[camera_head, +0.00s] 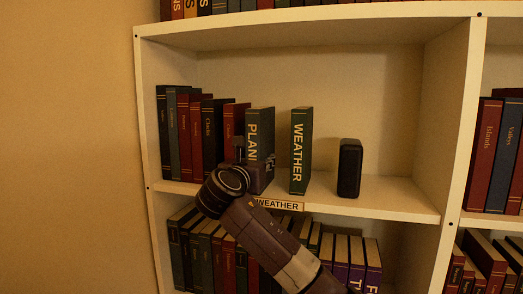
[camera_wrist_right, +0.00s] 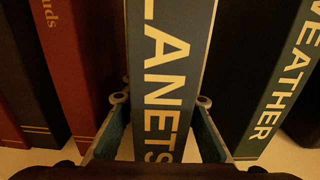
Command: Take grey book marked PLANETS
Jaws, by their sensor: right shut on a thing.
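The grey book marked PLANETS (camera_head: 262,119) stands upright on the middle shelf, at the right end of a row of books. Its spine (camera_wrist_right: 170,60) fills the middle of the right wrist view with large pale letters. My right gripper (camera_head: 256,168) reaches up from below to the lower part of this book and hides the end of its title in the head view. In the right wrist view, the fingers of my right gripper (camera_wrist_right: 161,101) are on both sides of the spine, shut on the book. My left gripper is not in view.
A green book marked WEATHER (camera_head: 301,150) stands just right, across a gap. A black box-shaped object (camera_head: 349,168) stands further right. A red book (camera_wrist_right: 68,60) is close on the left. A WEATHER label (camera_head: 278,204) is on the shelf edge. More books fill the shelf below.

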